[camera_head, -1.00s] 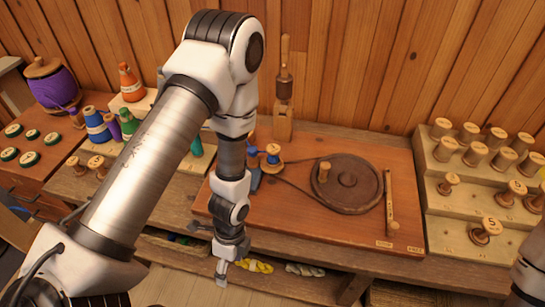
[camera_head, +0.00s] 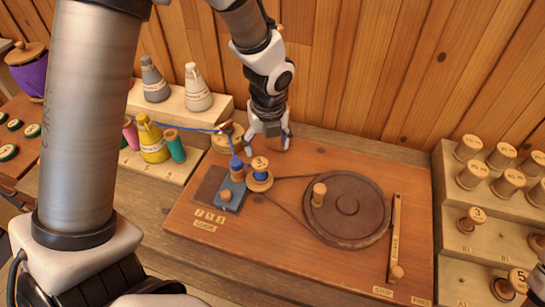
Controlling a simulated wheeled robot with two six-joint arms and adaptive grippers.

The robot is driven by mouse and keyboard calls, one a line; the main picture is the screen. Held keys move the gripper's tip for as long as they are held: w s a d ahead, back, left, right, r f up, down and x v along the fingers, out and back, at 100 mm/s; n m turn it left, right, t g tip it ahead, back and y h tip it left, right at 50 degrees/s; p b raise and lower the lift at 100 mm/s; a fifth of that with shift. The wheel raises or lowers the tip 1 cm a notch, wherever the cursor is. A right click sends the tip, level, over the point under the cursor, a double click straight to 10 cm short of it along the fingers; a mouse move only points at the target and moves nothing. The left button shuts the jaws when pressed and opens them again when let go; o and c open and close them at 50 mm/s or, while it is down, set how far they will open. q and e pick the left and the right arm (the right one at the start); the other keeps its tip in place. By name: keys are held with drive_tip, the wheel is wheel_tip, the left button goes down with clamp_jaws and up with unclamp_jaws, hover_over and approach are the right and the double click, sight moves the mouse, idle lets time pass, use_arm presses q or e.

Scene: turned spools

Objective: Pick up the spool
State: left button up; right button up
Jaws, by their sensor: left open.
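A wooden spool (camera_head: 260,171) with a numbered top and blue thread around its middle stands upright on the winding board (camera_head: 310,268), left of the large dark wheel. My left gripper (camera_head: 269,143) is open and points down just behind the spool, at the back edge of the board. Its fingers are apart from the spool, and nothing shows between them. My right gripper is not in view.
The dark wheel (camera_head: 347,208) with a knob and belt lies right of the spool. Thread cones (camera_head: 153,141) stand at left, and a stepped spool rack (camera_head: 450,210) at right.

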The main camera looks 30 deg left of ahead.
sight(260, 163)
use_arm(q)
drive_tip(key=shift+s+a+f, duration=0.2)
drive_tip(key=shift+s+f, duration=0.7)
drive_tip(key=shift+s, duration=0.3)
drive_tip(key=f, duration=0.1)
drive_tip(key=f+b, duration=0.1)
drive_tip(key=f, duration=0.1)
drive_tip(key=w+f, duration=0.1)
drive_tip(key=shift+a+f+b, duration=0.3)
drive_tip(key=shift+a+b, duration=0.1)
drive_tip(key=shift+w+f, duration=0.15)
drive_tip(key=shift+s+r, duration=0.25)
drive_tip(key=shift+s, duration=0.05)
drive_tip(key=shift+c, duration=0.3)
drive_tip(key=c, duration=1)
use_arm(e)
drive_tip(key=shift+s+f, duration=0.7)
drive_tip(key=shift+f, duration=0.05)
